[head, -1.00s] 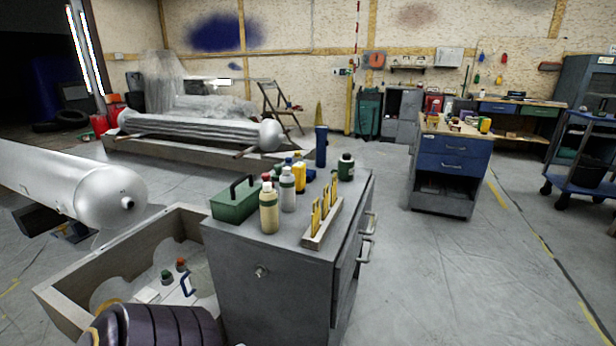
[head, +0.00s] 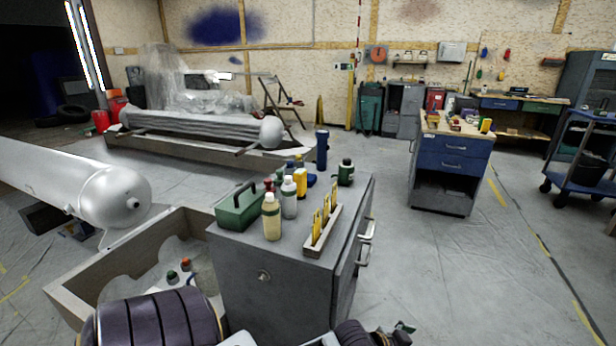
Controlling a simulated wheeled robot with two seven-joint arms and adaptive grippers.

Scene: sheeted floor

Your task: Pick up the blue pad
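A small blue item (head: 311,180) shows on top of the grey cabinet (head: 272,291), behind the yellow bottle (head: 300,184). It is partly hidden and too small for me to tell whether it is the blue pad. No other thing is clearly a blue pad. My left arm crosses the lower left of the head view, and its gripper is out of the picture. Part of my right gripper (head: 402,331) shows at the bottom edge, right of the cabinet and away from its top. Its fingers are too cut off to tell open from shut.
The cabinet top also holds a green toolbox (head: 238,207), several bottles, a dark blue cylinder (head: 322,150) and a wooden rack (head: 322,232) with yellow-handled tools. A wooden crate (head: 75,283) stands left of it. The floor (head: 430,265) to the right is clear.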

